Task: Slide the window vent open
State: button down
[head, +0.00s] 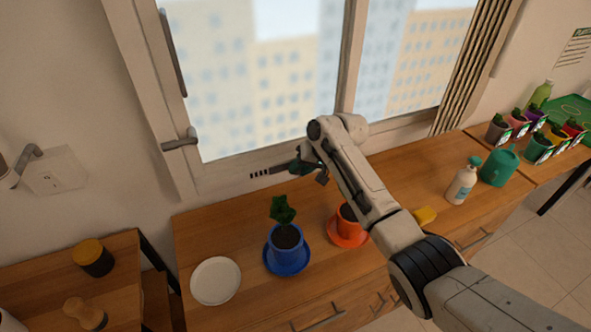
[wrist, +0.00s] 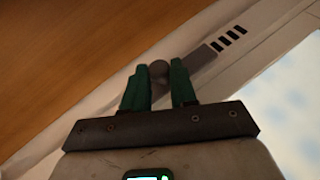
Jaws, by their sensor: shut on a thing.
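The window vent (head: 262,172) is set in the lower window frame in the head view, with several dark slots showing left of my gripper (head: 298,168). In the wrist view the slots (wrist: 229,39) lie at the upper right, at the end of a grey slider (wrist: 203,57) with a round knob (wrist: 158,68). My green-fingered gripper (wrist: 158,86) is shut on the knob, one finger on each side. In the head view my gripper and arm hide the knob and part of the vent.
A blue pot with a plant (head: 285,237) and an orange pot (head: 348,215) stand on the wooden counter below. A white plate (head: 215,281) is at the left. A bottle (head: 462,182) and a green watering can (head: 498,167) stand at the right. A window handle (head: 180,141) juts out.

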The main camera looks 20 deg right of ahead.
jog(key=shift+d, duration=0.25)
jog(key=c, duration=0.9)
grip_release()
jog(key=shift+d, duration=0.15)
jog(key=v, duration=1)
jog(key=shift+s+r+b, duration=0.2)
jog(key=shift+r+b, duration=0.1)
jog(key=shift+f, duration=0.1)
